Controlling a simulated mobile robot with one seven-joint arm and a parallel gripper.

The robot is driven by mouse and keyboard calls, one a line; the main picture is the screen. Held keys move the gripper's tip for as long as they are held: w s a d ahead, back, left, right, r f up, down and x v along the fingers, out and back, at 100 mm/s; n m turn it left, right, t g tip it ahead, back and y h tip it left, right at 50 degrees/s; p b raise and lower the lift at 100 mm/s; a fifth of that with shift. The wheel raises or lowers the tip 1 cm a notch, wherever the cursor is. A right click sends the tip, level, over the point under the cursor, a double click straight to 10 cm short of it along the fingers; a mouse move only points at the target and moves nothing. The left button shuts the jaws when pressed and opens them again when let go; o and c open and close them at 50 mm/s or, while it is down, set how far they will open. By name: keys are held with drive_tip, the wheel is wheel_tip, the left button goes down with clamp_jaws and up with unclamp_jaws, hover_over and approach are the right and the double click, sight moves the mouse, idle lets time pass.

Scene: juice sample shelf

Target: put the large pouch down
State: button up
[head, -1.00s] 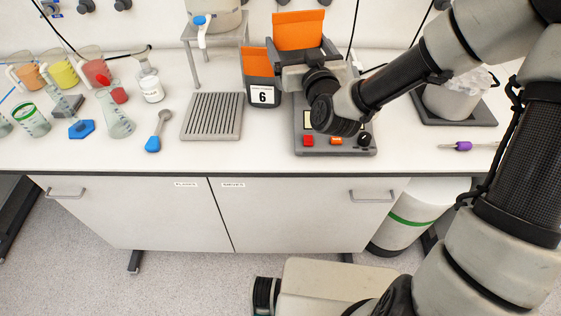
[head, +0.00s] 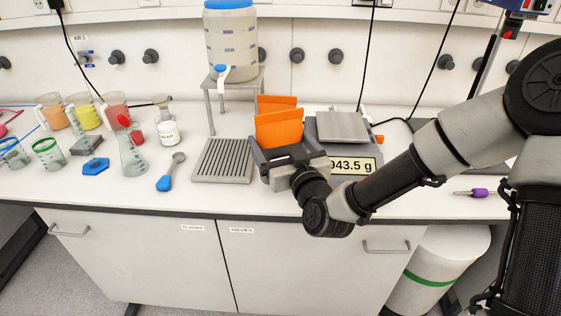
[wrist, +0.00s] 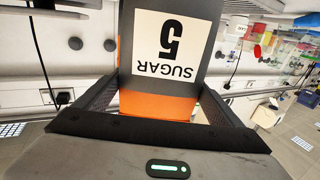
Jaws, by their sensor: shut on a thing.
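My gripper (head: 289,153) is shut on a large pouch with an orange top (head: 281,130). In the wrist view its grey body bears a white label reading SUGAR 5 (wrist: 178,45), upside down in the picture, with the orange band by my fingers. The pouch looks roughly upright, between the ribbed tray and the scale, near the bench front. Its lower part is hidden behind my gripper, so I cannot tell whether it touches the bench. A second orange top (head: 276,102) shows just behind it.
The scale (head: 344,126) stands right of the pouch; its plate looks bare and its partly covered display shows 943.5 g. The ribbed tray (head: 222,160) and a blue scoop (head: 168,180) are to the left. A dispenser on a stand (head: 231,45) stands behind.

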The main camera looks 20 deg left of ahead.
sight(281, 157)
drive_tip(key=shift+f+b, duration=0.45)
drive_tip(key=shift+f, duration=1.6)
drive_tip(key=shift+f, duration=0.2)
drive_tip(key=o, duration=1.9)
drive_tip(key=shift+f, duration=0.1)
drive_tip(key=shift+c, duration=0.2)
drive_tip(key=shift+r, duration=0.25)
drive_tip(key=shift+s+d+f, duration=0.1)
drive_tip(key=shift+s+d, duration=0.15)
drive_tip(key=shift+s, duration=0.05)
drive_tip(key=p+v, duration=0.1)
drive_tip(key=v, duration=0.1)
drive_tip(key=p+v, duration=0.2)
drive_tip(key=r+p+v, duration=0.1)
drive_tip(key=v, duration=0.2)
drive_tip(key=shift+w+d, duration=0.1)
